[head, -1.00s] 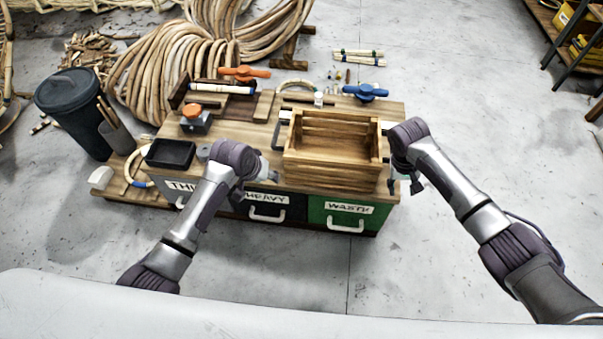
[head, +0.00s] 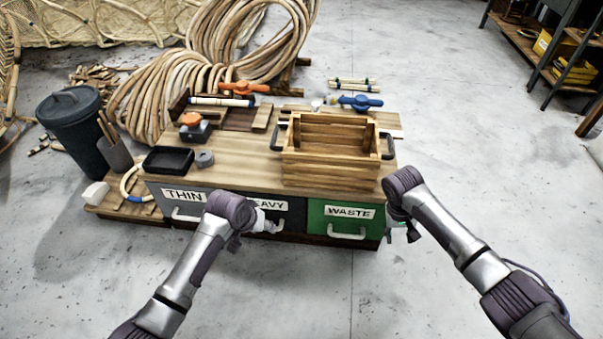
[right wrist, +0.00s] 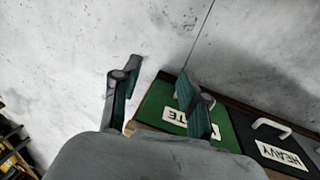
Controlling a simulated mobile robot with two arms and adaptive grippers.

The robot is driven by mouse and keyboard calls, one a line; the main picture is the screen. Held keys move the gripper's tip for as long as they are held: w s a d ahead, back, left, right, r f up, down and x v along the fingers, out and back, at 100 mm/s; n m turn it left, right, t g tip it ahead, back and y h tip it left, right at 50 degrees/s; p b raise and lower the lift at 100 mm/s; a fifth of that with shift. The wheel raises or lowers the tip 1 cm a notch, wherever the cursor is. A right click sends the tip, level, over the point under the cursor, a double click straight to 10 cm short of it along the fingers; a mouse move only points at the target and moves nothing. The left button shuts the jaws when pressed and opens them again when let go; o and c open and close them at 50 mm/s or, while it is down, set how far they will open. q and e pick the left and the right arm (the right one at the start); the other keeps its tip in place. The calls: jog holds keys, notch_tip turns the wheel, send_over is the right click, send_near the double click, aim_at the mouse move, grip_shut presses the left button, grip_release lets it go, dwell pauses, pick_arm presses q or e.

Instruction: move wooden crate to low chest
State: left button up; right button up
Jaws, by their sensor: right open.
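The wooden crate (head: 331,167) rests upright on the right part of the low chest's wooden top (head: 235,165). It looks empty, with dark handles at its left and right ends. The chest front has drawers labelled THIN, HEAVY and WASTE. My right gripper (head: 403,231) is low beside the chest's right front corner, apart from the crate. In the right wrist view the right gripper (right wrist: 160,78) has its fingers spread with nothing between them, near the green WASTE drawer (right wrist: 160,108). My left gripper (head: 266,223) is in front of the HEAVY drawer, clear of the crate; its fingers are unclear.
A black tray (head: 168,159), a tape roll (head: 204,158), an orange-topped tool (head: 194,127) and a blue clamp (head: 360,102) sit on the chest top. A dark bin (head: 74,118) stands left and rattan coils (head: 165,95) behind. The floor (head: 480,170) at right is clear.

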jog(key=v, duration=1.2)
jog(key=shift+r, duration=0.4)
